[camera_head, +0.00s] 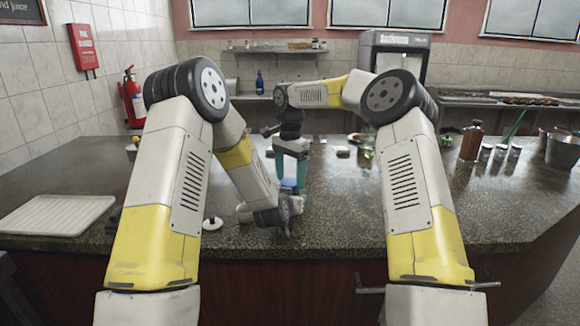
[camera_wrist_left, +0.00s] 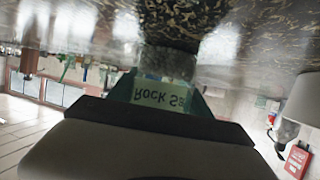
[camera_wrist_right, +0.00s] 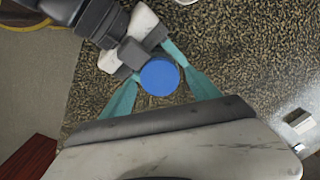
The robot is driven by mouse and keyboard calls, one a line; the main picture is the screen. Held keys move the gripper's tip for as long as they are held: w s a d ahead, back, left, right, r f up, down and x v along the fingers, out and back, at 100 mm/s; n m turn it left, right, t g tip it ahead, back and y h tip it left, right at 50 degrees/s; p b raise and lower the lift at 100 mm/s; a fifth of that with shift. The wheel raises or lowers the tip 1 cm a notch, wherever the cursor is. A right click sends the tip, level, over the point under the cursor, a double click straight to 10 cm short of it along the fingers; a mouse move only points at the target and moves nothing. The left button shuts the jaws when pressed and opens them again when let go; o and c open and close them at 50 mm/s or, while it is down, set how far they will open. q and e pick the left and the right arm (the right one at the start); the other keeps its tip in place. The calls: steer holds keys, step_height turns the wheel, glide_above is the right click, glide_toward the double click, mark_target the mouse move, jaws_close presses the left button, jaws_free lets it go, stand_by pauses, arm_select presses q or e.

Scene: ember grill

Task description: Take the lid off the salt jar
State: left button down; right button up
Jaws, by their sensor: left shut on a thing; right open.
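The salt jar (camera_wrist_left: 168,62) shows upside down in the left wrist view, with "Rock Sa" readable on its label. My left gripper (camera_wrist_left: 163,97) is shut on the jar's body, and the jar appears to stand on the dark speckled counter. The blue lid (camera_wrist_right: 160,77) is seen from above in the right wrist view, on the jar. It also shows small in the head view (camera_head: 289,183). My right gripper (camera_wrist_right: 152,64) points down over it, open, with its teal fingers on either side of the lid. In the head view the jar's body is mostly hidden.
A white grooved tray (camera_head: 57,215) is at the left. A brown bottle (camera_head: 471,140), small shakers (camera_head: 486,151) and a metal pot (camera_head: 563,150) stand at the right.

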steer(key=shift+f, duration=0.4)
steer(key=c, duration=1.5)
steer(key=shift+o, duration=0.2)
steer(key=n, duration=0.6)
steer(key=shift+n, duration=0.4)
steer(key=n, duration=0.6)
steer(key=shift+n, duration=0.3)
steer(key=o, duration=1.5)
steer(key=shift+o, duration=0.2)
steer(key=shift+r, duration=0.15)
